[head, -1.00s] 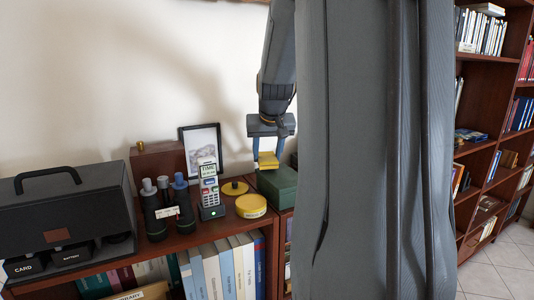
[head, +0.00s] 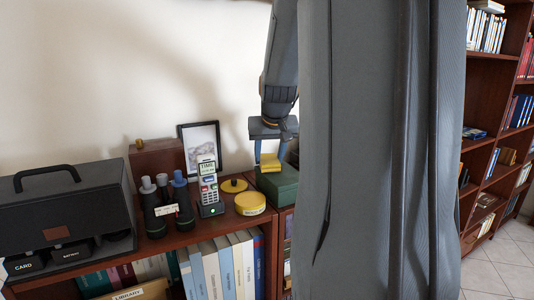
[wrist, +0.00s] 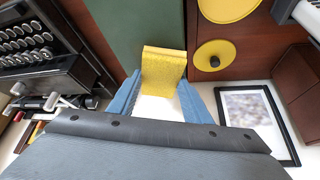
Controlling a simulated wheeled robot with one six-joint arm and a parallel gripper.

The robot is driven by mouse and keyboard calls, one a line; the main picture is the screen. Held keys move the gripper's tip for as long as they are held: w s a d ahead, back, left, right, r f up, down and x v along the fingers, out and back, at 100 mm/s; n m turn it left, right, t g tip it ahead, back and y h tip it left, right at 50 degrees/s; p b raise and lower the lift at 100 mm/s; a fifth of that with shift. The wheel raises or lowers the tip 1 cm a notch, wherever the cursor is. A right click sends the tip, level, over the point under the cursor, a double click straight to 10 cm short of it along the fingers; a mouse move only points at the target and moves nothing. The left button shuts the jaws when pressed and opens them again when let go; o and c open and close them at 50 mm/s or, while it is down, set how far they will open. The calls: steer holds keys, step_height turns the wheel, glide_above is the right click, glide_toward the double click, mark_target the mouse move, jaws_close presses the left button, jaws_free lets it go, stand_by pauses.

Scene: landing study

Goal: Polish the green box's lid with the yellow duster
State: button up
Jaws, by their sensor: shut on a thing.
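The green box (head: 278,187) stands on the right part of the low bookcase top, its lid facing up. My gripper (head: 269,157) points down over it, its blue fingers shut on the yellow duster (head: 268,162). In the wrist view the duster (wrist: 163,68) sits between the fingertips, and the green box (wrist: 138,28) lies beyond it. The duster's lower edge is at or very near the lid; I cannot tell whether it touches. My arm's column hides what lies right of the box.
In the wrist view a typewriter (wrist: 35,50) is at the left.

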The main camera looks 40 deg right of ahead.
mark_target(274, 163)
steer(key=shift+s+a+p, duration=0.2)
steer(key=shift+s+p, duration=0.1)
steer(key=shift+s, duration=0.55)
steer(key=shift+s+a+p, duration=0.2)
steer(key=shift+s+p, duration=0.05)
steer(key=shift+s, duration=0.55)
steer(key=shift+s+a+f+p, duration=0.1)
steer(key=shift+s+a+p, duration=0.15)
steer(key=shift+s, duration=0.7)
steer(key=shift+s+a+f+p, duration=0.1)
steer(key=shift+s+a+p, duration=0.2)
steer(key=shift+s, duration=0.65)
steer(key=shift+s+a+f+p, duration=0.1)
steer(key=shift+s+a+p, duration=0.15)
steer(key=shift+s, duration=0.7)
steer(key=shift+s+a+p, duration=0.2)
steer(key=shift+s+p, duration=0.05)
steer(key=shift+s, duration=0.6)
steer(key=shift+s+a+p, duration=0.2)
steer(key=shift+s, duration=0.65)
steer(key=shift+w+r, duration=0.1)
steer(key=shift+r, duration=0.05)
